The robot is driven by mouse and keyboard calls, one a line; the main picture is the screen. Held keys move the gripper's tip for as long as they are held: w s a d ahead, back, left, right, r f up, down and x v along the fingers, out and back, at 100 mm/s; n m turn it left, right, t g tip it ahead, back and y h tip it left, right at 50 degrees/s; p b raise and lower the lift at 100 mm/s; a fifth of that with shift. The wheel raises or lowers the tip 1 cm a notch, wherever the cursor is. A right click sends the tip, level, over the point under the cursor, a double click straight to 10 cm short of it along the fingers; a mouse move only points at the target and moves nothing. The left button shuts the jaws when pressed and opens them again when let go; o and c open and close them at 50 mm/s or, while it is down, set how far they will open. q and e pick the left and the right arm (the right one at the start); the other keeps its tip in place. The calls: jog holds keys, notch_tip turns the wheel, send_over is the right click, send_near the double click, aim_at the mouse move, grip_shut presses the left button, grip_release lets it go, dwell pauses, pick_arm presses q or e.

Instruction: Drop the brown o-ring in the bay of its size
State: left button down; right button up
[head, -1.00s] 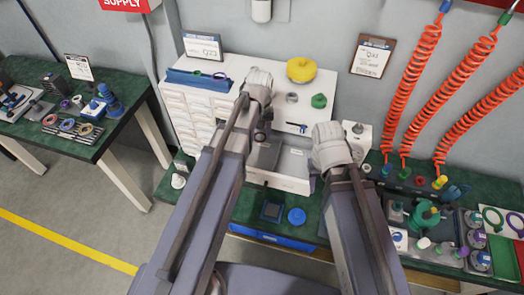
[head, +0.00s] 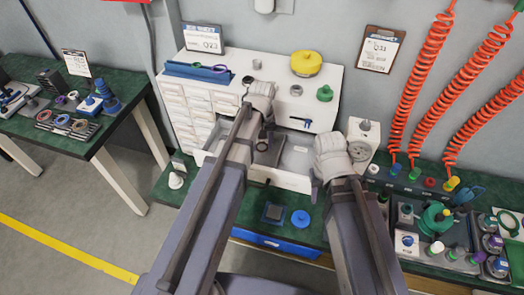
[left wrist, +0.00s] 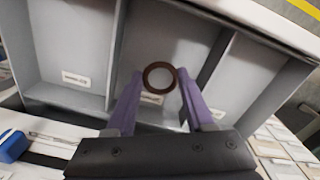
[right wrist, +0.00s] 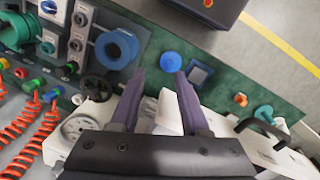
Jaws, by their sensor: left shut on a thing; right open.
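The brown o-ring (left wrist: 147,84) is held at the fingertips of my left gripper (left wrist: 159,80), which is shut on it. In the left wrist view it hangs in front of the middle bay (left wrist: 175,35) of an open grey drawer (left wrist: 118,50) with labelled bays; the label print is too small to read. In the head view my left gripper (head: 264,143) is over the drawer's left part, and the o-ring cannot be made out there. My right gripper (right wrist: 160,78) is open and empty, near the drawer's right end in the head view (head: 316,186).
The white cabinet (head: 335,80) carries a yellow lidded pot (head: 305,63) and a green knob-like part (head: 324,93). A round gauge (head: 358,151) stands right of the drawer. A blue disc (head: 300,218) and a dark square block (head: 273,213) lie on the green bench in front.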

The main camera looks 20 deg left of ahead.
aim_at(262, 155)
pick_arm(q)
jog(key=shift+f+b, duration=0.65)
jog(key=shift+f, duration=0.45)
pick_arm(e)
jog(key=shift+f, duration=1.15)
pick_arm(q)
jog(key=shift+f, duration=0.1)
pick_arm(e)
jog(key=shift+f, duration=0.1)
pick_arm(q)
jog(key=shift+f+b, duration=0.55)
jog(key=shift+b, duration=0.1)
pick_arm(e)
jog(key=shift+f, duration=0.55)
pick_arm(q)
jog(key=shift+c, duration=1.4)
grip_release()
jog(key=shift+r, duration=0.1)
pick_arm(e)
jog(key=shift+r, duration=0.15)
pick_arm(q)
notch_tip(262, 155, up, 13)
jog(key=p, duration=1.3)
jog(key=s+d+m+y, duration=0.1)
jog(key=s+d+m, duration=0.7)
jog(key=s, duration=0.7)
jog(key=shift+d, duration=1.1)
pick_arm(e)
notch_tip(262, 155, up, 13)
